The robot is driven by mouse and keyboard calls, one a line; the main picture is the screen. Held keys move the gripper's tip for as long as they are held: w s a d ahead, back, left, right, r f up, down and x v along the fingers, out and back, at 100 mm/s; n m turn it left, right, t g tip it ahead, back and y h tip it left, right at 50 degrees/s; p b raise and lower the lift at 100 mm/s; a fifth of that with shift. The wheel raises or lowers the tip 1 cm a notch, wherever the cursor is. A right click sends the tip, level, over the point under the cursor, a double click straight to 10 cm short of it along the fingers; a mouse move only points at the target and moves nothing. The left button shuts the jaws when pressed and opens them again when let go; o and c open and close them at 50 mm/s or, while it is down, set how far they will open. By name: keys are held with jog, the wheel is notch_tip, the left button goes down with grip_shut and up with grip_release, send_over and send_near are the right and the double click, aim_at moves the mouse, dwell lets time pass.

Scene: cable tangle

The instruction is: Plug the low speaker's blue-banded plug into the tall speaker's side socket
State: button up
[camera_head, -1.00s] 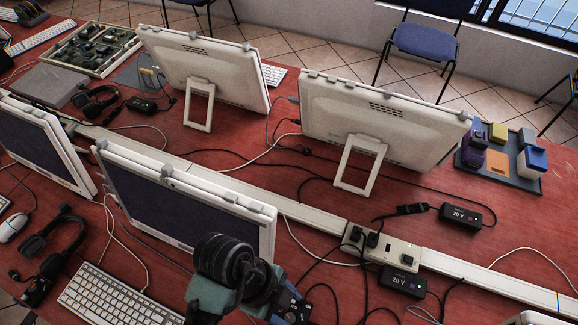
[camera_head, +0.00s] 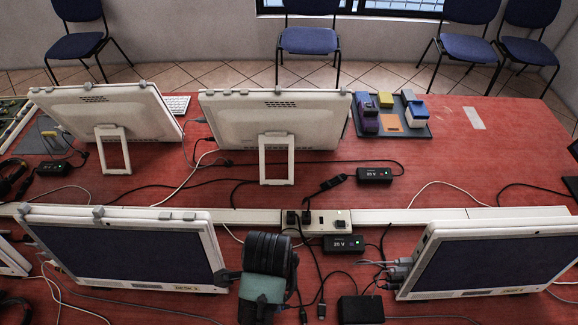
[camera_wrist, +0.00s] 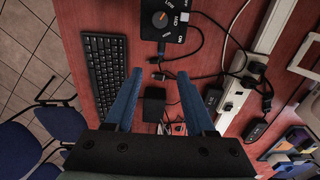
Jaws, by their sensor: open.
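My gripper (camera_wrist: 161,74) is open in the wrist view, with its two blue fingers apart and nothing held between them. Beyond the fingers lies a small black box (camera_wrist: 154,104) on the red table; I cannot tell whether it is a speaker. Dark cables with plug-like ends (camera_wrist: 160,76) lie past the fingertips. I cannot identify the low speaker, the tall speaker or a side socket in either view. In the head view my arm's end hides part of the front table, and the fingers do not show.
A white cable channel with a socket block (camera_head: 318,221) crosses the table. Power bricks (camera_head: 343,243) and loose cables lie around it. White-framed monitors (camera_head: 275,118) stand in two rows. A tray (camera_head: 418,131) holds coloured blocks. A dial box (camera_wrist: 172,20) and keyboard (camera_wrist: 106,75) show in the wrist view.

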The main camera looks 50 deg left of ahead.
notch_tip(320, 180, down, 13)
jog(key=shift+a+r, duration=0.1)
dwell(0.5)
grip_shut()
dwell(0.5)
jog(key=shift+c, duration=0.2)
grip_release()
